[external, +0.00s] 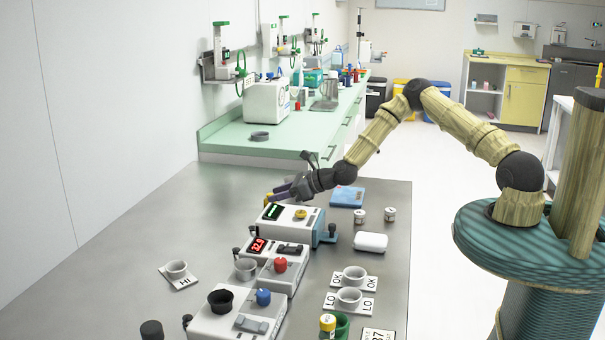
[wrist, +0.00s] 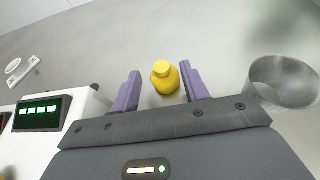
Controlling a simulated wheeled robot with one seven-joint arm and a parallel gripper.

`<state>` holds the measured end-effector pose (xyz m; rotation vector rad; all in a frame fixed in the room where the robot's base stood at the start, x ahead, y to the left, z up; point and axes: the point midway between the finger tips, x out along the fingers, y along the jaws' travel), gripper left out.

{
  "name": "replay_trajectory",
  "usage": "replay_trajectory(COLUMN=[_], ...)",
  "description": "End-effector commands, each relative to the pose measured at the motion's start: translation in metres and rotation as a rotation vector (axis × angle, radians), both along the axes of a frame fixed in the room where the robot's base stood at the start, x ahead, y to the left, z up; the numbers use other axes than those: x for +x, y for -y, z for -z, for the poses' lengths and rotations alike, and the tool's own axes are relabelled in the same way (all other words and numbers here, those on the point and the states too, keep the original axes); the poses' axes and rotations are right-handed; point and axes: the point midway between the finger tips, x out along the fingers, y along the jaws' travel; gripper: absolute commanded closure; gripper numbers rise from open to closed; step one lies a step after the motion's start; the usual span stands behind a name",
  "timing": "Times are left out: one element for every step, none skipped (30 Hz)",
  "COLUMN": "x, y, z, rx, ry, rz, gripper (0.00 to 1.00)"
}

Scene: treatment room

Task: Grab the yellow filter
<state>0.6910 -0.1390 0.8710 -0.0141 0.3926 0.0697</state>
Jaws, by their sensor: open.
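In the wrist view a small rounded yellow piece with a narrower top, the yellow filter (wrist: 165,80), stands between the two purple fingers of my gripper (wrist: 160,73). The fingers are open, with gaps on both sides of it; the right finger is closer. In the external view my gripper (external: 281,192) is low over the grey table, at the far end of the row of white devices. Only a small yellow bit shows by the fingertips there, and most of the filter is hidden.
A white device with a green display (wrist: 42,113) stands left of my gripper, and a grey metal cup (wrist: 283,84) stands close on the right. In the external view a blue pad (external: 347,197), small jars (external: 390,214) and a white case (external: 370,242) lie to the right.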

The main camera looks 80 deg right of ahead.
Motion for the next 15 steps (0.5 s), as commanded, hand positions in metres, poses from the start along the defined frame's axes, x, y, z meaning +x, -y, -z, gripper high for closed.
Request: replay_trajectory(x=[0.0, 0.0, 0.0, 0.0, 0.0, 0.0, 0.001, 0.003, 0.005, 0.008, 0.011, 0.015, 0.019, 0.022, 0.027], y=[0.0, 0.0, 0.0, 0.0, 0.0, 0.0, 0.0, 0.0, 0.0, 0.0, -0.001, 0.0, -0.001, 0.0, 0.0], z=[0.0, 0.0, 0.0, 0.0, 0.0, 0.0, 0.0, 0.001, 0.002, 0.003, 0.004, 0.005, 0.007, 0.008, 0.01], rx=[0.0, 0.0, 0.0, 0.0, 0.0, 0.0, 0.0, 0.0, 0.0, -0.001, -0.001, -0.002, 0.0, 0.0, -0.002], ry=[0.0, 0.0, 0.0, 0.0, 0.0, 0.0, 0.0, 0.0, 0.0, 0.0, -0.001, -0.001, -0.001, 0.0, 0.0], rz=[0.0, 0.0, 0.0, 0.0, 0.0, 0.0, 0.0, -0.001, -0.001, -0.001, -0.001, -0.002, -0.001, -0.001, -0.001], gripper=[0.55, 0.55, 0.55, 0.55, 0.55, 0.55, 0.55, 0.55, 0.55, 0.55, 0.55, 0.55, 0.55, 0.55, 0.55])
